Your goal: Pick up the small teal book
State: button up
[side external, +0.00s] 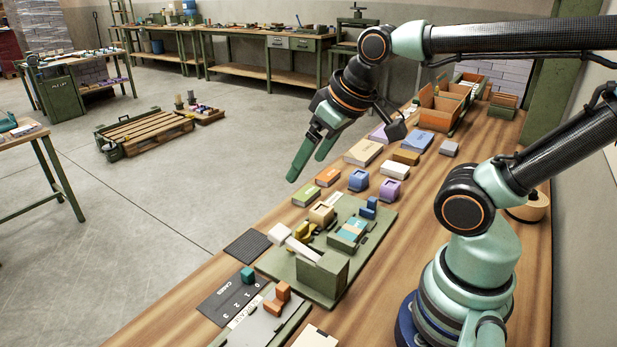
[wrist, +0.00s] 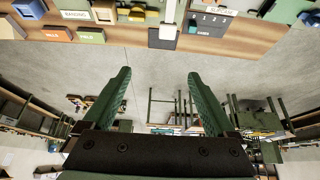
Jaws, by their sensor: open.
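A small teal book (side external: 348,232) with a pale band lies on the green fixture board (side external: 378,226), in the middle of the bench in the side external view. I cannot make it out in the wrist view. My gripper (side external: 308,166) is open and empty, raised above the bench's left edge, beyond the book and apart from it. In the wrist view its two green fingers (wrist: 158,76) stand apart with nothing between them.
An orange book (side external: 328,177) and a green book (side external: 306,195) lie near the bench edge. Purple and blue blocks (side external: 359,180) stand beside them. A green upright block (side external: 322,276) stands in front of the book.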

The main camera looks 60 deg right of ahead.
jog(key=m+g, duration=0.6)
jog(key=m, duration=1.2)
send_over(352, 229)
notch_tip(352, 229, down, 12)
jog(key=f, duration=0.6)
jog(key=shift+a, duration=0.25)
jog(key=shift+d+f, duration=0.15)
jog(key=shift+f, duration=1.25)
jog(key=shift+d+f, duration=0.1)
jog(key=shift+f, duration=1.3)
grip_shut()
